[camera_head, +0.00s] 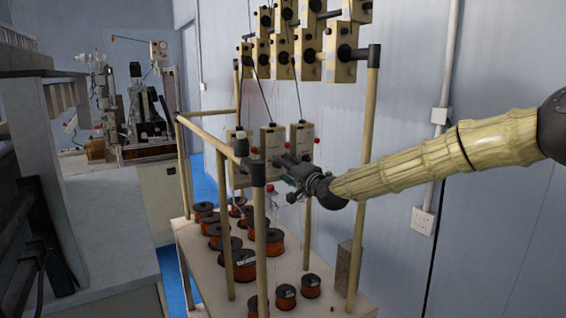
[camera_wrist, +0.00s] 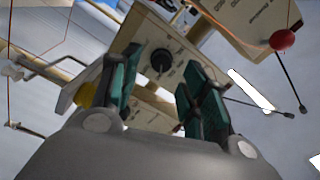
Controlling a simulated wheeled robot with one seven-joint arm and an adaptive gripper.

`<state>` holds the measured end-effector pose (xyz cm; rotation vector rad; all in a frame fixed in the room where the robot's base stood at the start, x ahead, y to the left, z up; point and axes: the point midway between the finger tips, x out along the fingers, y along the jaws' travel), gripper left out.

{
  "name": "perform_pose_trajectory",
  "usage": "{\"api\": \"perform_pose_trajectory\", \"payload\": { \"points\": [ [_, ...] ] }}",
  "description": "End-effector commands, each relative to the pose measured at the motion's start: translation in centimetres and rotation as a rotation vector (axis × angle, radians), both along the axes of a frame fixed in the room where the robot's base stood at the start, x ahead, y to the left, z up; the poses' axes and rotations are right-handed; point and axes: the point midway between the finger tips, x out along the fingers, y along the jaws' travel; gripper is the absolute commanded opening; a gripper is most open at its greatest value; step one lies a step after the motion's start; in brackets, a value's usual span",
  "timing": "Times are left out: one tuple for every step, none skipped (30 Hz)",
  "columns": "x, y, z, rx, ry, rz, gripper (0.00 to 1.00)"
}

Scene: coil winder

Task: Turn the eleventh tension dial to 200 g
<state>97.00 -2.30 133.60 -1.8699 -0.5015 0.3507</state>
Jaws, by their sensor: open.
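In the wrist view a black round dial (camera_wrist: 162,61) sits on the face of a beige tensioner box (camera_wrist: 140,32). The two teal fingers of my gripper (camera_wrist: 158,78) are open, one on each side of the dial in the picture, with a gap to it. I cannot tell how deep the fingers reach or read the scale. In the head view my gripper (camera_head: 288,172) is beside the lower row of tensioner boxes, in front of the middle box (camera_head: 272,141) and the right box (camera_head: 301,137). Its fingers hide part of that row. No numbering is legible.
Beige frame posts (camera_head: 259,238) and a side rail stand close to my gripper. More tensioner boxes (camera_head: 308,40) hang above. Wire spools (camera_head: 238,265) stand on the table below. A red ball (camera_wrist: 283,40) on a thin rod is at the wrist view's upper right.

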Motion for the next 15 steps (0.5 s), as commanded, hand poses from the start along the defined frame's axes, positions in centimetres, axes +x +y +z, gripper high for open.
{"api": "perform_pose_trajectory", "payload": {
  "points": [
    [0.6, 0.3, 0.2, 0.0, 0.001, 0.0, 0.45],
    [0.8, 0.5, 0.2, 0.0, 0.001, 0.0, 0.45],
    [1.2, 0.7, 0.2, 0.0, 0.001, 0.0, 0.45],
    [1.4, 0.8, 0.1, 0.0, 0.001, 0.0, 0.45],
    [1.5, 0.9, 0.1, 0.0, 0.001, 0.0, 0.45],
    [1.7, 1.0, 0.1, 0.0, 0.001, 0.0, 0.45],
    [1.9, 1.1, 0.1, 0.0, 0.001, 0.0, 0.45],
    [2.0, 1.1, 0.1, 0.0, 0.001, 0.0, 0.45],
    [2.1, 1.2, 0.1, 0.001, 0.001, 0.0, 0.45],
    [2.1, 1.2, 0.0, 0.001, 0.001, 0.0, 0.45],
    [2.1, 1.2, 0.0, 0.001, 0.001, 0.0, 0.45],
    [2.2, 1.2, 0.0, 0.001, 0.001, 0.0, 0.45],
    [2.2, 1.2, 0.0, 0.001, 0.001, 0.0, 0.45],
    [2.1, 1.2, 0.0, 0.001, 0.001, 0.0, 0.45],
    [2.1, 1.2, 0.0, 0.001, 0.001, 0.0, 0.45]
  ]
}}
